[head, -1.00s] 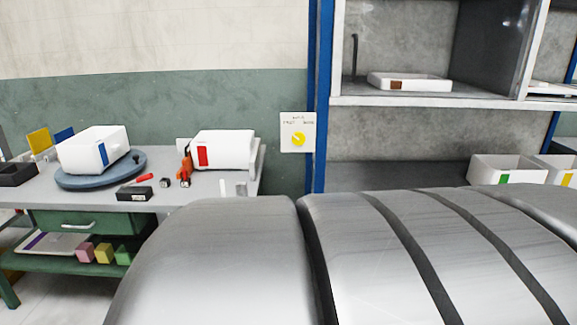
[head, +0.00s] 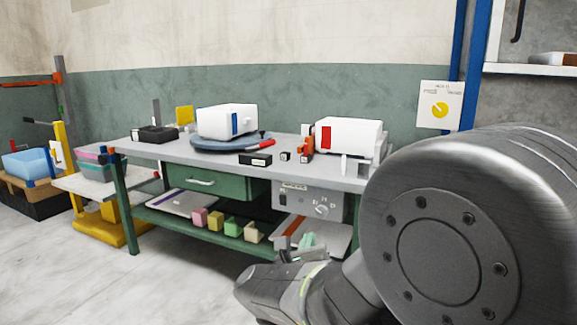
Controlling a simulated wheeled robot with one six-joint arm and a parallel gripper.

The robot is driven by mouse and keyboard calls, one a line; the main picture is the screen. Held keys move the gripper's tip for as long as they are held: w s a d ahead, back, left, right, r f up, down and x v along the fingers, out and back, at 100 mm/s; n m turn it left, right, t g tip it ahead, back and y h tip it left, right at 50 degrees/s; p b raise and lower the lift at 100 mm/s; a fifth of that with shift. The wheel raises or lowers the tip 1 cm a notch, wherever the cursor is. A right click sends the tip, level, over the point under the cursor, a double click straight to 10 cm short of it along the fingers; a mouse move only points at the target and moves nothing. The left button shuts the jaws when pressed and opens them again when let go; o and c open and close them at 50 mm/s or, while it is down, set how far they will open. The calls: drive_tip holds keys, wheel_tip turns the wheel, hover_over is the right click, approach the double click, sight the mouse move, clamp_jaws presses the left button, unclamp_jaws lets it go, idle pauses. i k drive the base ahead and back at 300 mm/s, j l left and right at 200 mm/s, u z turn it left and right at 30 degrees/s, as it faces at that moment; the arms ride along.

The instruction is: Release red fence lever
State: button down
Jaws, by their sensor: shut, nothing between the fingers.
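A red-handled lever (head: 260,144) lies on the workbench at the front right of the blue-grey turntable (head: 205,145). An orange-red clamp-like part (head: 308,139) stands beside a white box with a red mark (head: 350,136). I cannot tell for certain which of these is the fence lever. My gripper (head: 287,250) is small and partly hidden at the bottom centre, in front of the bench's lower shelf. It is shut and empty, well apart from the red parts on the benchtop. My own arm links cover the lower right.
The grey benchtop (head: 235,158) also carries a white box with a blue mark (head: 227,121) and small black blocks. Coloured foam blocks (head: 216,220) sit on the lower shelf. Floor (head: 120,290) is clear at lower left.

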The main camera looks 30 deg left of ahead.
sight(268, 143)
drive_tip(key=i+j, duration=0.2)
drive_tip(key=j, duration=0.2)
drive_tip(key=i+j+z, duration=0.1)
drive_tip(key=j, duration=0.25)
drive_tip(key=i+j, duration=0.2)
drive_tip(key=j, duration=0.2)
drive_tip(key=i+j+z, duration=0.1)
drive_tip(key=j, duration=0.3)
drive_tip(key=i+j, duration=0.25)
drive_tip(key=j, duration=0.15)
drive_tip(key=i+j+z, duration=0.1)
drive_tip(key=j, duration=0.3)
